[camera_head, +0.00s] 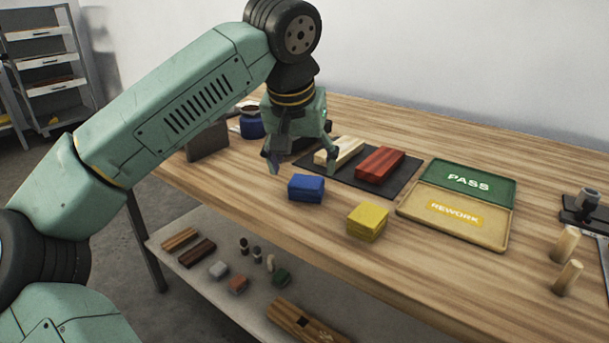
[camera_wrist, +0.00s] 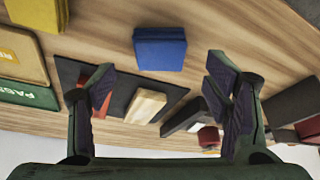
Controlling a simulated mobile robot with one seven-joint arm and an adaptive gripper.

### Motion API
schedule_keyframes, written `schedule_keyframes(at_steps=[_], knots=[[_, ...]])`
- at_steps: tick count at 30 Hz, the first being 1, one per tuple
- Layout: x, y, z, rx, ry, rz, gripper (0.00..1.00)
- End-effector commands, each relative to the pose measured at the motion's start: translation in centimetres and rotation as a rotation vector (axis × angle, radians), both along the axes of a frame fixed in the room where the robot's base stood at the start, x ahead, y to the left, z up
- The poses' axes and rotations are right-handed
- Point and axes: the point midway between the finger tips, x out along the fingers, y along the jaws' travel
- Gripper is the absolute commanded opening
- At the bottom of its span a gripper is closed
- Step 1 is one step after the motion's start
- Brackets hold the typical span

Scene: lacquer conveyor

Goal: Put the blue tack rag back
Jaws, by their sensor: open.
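The blue tack rag (camera_head: 306,188) is a folded blue block lying on the wooden table (camera_head: 250,205), in front of the dark mat. In the wrist view the blue rag (camera_wrist: 160,48) is at the top middle, beyond the fingertips and between their lines. My gripper (camera_head: 300,162) hangs above the table behind the rag in the head view. In the wrist view my gripper (camera_wrist: 163,85) has its fingers wide apart, with nothing between them. It does not touch the rag.
A yellow folded block (camera_head: 367,222) lies right of the rag. A dark mat (camera_head: 405,187) holds a red wood piece (camera_head: 380,163) and a pale one (camera_head: 340,150). A tray marked PASS and REWORK (camera_head: 503,240) is further right. Pegs (camera_head: 567,277) stand at the right. A lower shelf (camera_head: 205,283) holds small items.

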Motion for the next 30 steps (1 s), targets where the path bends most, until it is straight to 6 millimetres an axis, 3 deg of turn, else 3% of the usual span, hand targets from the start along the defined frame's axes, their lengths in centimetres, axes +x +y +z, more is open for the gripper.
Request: schedule_keyframes(at_steps=[3, 9, 21, 23, 26, 29, 30], knots=[[-0.9, 0.3, 2.5, 0.001, -0.002, 0.003, 0.71], [-2.0, 0.6, 5.2, 0.001, 0.000, 0.002, 0.71], [-2.4, 0.3, 5.9, -0.014, -0.001, 0.000, 0.71], [-2.6, -0.7, 6.0, -0.070, -0.008, -0.006, 0.71], [-3.8, -4.6, 6.9, -0.301, -0.017, -0.016, 0.71], [-7.3, -9.7, 10.3, -0.703, 0.037, -0.021, 0.71], [-9.4, -11.2, 12.4, -0.889, 0.092, -0.022, 0.71]])
